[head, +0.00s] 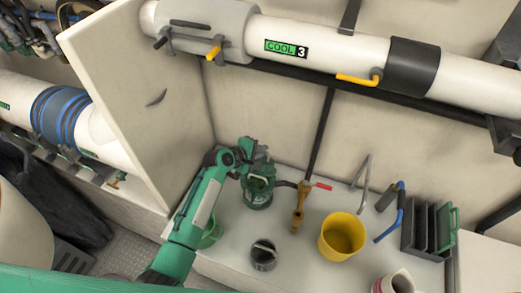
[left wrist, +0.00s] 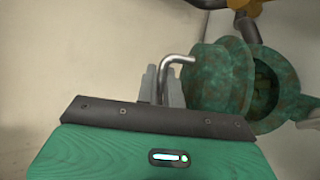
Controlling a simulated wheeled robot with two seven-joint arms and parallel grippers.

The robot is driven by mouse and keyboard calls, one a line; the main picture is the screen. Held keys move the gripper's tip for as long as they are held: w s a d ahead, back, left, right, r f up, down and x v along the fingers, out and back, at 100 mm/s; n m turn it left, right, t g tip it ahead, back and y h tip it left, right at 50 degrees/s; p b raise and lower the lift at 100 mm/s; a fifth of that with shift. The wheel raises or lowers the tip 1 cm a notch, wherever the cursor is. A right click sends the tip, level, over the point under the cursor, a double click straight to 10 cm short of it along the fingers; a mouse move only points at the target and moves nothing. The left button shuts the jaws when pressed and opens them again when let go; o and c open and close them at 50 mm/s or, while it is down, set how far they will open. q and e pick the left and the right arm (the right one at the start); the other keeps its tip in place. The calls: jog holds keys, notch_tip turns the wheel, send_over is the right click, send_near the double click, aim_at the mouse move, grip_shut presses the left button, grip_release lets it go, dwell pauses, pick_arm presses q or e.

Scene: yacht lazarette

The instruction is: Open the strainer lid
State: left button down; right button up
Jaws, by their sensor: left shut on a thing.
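The green strainer (head: 258,192) stands on the pale bench in the head view, with its round mouth showing at the top. In the left wrist view the strainer body (left wrist: 285,108) is on the right and its dark interior shows. The mottled green strainer lid (left wrist: 215,80) stands tilted up at the left side of the mouth, with a bent metal handle (left wrist: 178,62) beside it. My left gripper (left wrist: 164,88) is shut on this handle; in the head view the gripper (head: 247,163) is at the strainer's upper left, partly hiding the lid. My right gripper is in neither view.
A brass valve with a red handle (head: 300,205) stands right of the strainer. A yellow bucket (head: 342,237), a dark grey container (head: 263,255) and a grey rack (head: 425,228) are on the bench. A pale panel (head: 135,95) rises at the left.

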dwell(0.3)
pick_arm(q)
jog(key=c, duration=1.8)
grip_release()
jog(key=shift+s+a, duration=0.1)
jog(key=shift+s+a+r, duration=0.15)
jog(key=shift+a, duration=0.05)
jog(key=shift+b+v, duration=1.6)
jog(key=shift+v, duration=4.95)
jog(key=shift+d+r, duration=0.1)
